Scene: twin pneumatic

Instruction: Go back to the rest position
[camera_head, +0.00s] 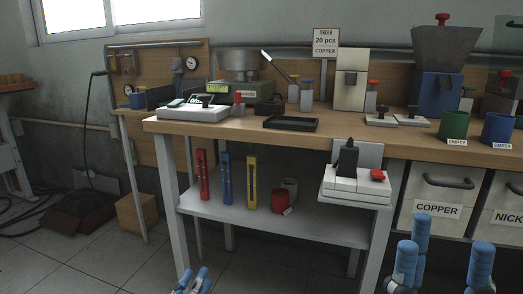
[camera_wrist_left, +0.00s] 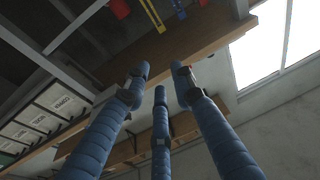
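My left gripper (camera_head: 190,281) shows only its blue fingertips at the bottom edge of the head view, low in front of the workbench (camera_head: 225,131). In the left wrist view the three blue padded fingers of my left gripper (camera_wrist_left: 160,80) are spread apart with nothing between them. My right gripper (camera_head: 437,247) shows at the bottom right of the head view, in front of the drawers. Its three blue fingers stand apart, pointing up, and hold nothing. Both grippers are clear of the bench. The arms behind them are hidden.
Copper drawer (camera_head: 438,208) is at right.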

